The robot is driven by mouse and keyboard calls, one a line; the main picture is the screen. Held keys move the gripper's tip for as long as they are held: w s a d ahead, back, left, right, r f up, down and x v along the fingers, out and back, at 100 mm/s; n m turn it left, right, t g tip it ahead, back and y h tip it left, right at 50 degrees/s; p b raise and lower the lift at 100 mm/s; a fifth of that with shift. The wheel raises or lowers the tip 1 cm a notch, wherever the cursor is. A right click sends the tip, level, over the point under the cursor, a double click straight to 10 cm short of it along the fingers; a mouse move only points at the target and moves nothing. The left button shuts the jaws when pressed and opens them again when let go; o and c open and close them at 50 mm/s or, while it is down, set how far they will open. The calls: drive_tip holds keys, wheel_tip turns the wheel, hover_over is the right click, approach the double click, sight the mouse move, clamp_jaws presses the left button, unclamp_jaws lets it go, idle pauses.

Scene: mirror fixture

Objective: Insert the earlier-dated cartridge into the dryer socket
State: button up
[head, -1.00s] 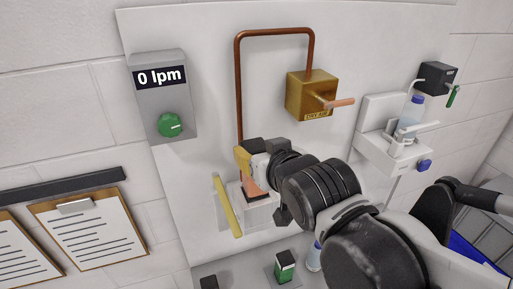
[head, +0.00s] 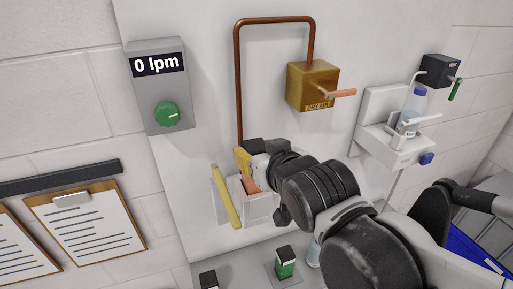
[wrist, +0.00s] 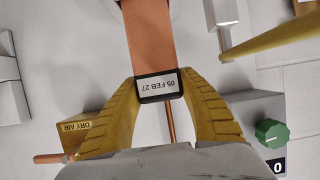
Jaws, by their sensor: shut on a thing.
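My gripper (wrist: 160,90) is shut on the black cap of an orange cartridge (wrist: 146,35); its white label reads "05 FEB 27", upside down in the wrist view. In the head view, my gripper (head: 246,162) is at the pale dryer socket (head: 262,208) on the panel. The short visible part of the orange cartridge (head: 250,185) meets the socket's top; how deep it sits is hidden. A yellow lever (head: 227,197) stands tilted beside the socket. A green, black-capped cartridge (head: 284,266) stands below on the bench, its date unreadable.
A brass DRY AIR box (head: 312,87) with a copper handle and bent copper pipe (head: 238,80) is above. A flow meter (head: 160,85) reads 0 lpm. A bottle on a bracket (head: 412,110) is at right. A dark-topped object (head: 208,281) is at the bottom edge.

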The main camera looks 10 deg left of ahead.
drive_tip(key=shift+f+b, duration=1.95)
drive_tip(key=shift+f, duration=0.5)
drive_tip(key=o, duration=1.5)
drive_tip(key=shift+c, duration=0.2)
drive_tip(key=v, duration=1.2)
